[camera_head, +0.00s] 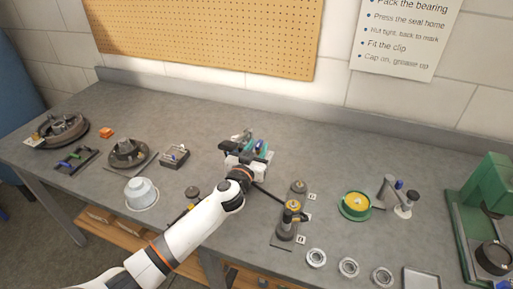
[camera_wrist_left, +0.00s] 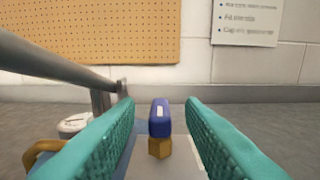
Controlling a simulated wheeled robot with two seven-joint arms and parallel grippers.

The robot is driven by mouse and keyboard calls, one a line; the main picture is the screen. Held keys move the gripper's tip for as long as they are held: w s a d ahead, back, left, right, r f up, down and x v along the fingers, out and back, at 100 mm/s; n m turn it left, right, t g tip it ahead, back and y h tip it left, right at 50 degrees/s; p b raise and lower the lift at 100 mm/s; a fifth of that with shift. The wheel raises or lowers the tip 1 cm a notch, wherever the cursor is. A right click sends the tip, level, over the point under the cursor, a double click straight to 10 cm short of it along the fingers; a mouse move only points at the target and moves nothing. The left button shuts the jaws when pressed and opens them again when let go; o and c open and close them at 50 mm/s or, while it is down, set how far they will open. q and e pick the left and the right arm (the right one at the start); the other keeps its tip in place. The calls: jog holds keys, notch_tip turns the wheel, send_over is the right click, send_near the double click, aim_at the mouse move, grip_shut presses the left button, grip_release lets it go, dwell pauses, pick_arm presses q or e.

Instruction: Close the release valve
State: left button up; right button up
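The valve handle (camera_wrist_left: 160,117) is a small blue lever with a pale mark, standing on a brass stem (camera_wrist_left: 160,149) in the left wrist view. I take it to be the release valve. My left gripper (camera_head: 255,143) is over the middle of the bench; its teal fingers also show in the left wrist view (camera_wrist_left: 160,130). The fingers are open, one on each side of the handle, with a visible gap on both sides. In the head view the gripper and wrist hide the valve. My right gripper is not in view.
A grey bar (camera_wrist_left: 60,66) and post rise left of the fingers, beside a white round dial (camera_wrist_left: 75,124). The bench also holds a white bowl (camera_head: 141,193), a green dish (camera_head: 355,205), hubs at left and a green press (camera_head: 488,210) at right. The back strip is clear.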

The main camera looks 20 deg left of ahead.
pick_arm(q)
jog(key=shift+w, duration=0.15)
grip_shut()
jog(key=shift+d+f+n+y+b, duration=0.2)
jog(key=shift+n+y+b, duration=0.2)
jog(key=shift+y+b, duration=0.3)
jog(key=n+y+b, duration=0.1)
jog(key=y+b, duration=0.1)
jog(key=b, duration=0.1)
jog(key=n+g+y+b, duration=0.1)
jog(key=n+y+b, duration=0.1)
jog(key=b, duration=0.1)
jog(key=n+y+b, duration=0.1)
jog(key=y+b, duration=0.1)
jog(key=b, duration=0.2)
jog(key=shift+d+f+g+y, duration=0.15)
jog(key=shift+d+g+y, duration=0.15)
jog(key=shift+d, duration=0.1)
jog(key=shift+r+n+g+y+b, duration=0.3)
jog(key=shift+n+y+b, duration=0.2)
jog(key=shift+n+b, duration=0.15)
grip_release()
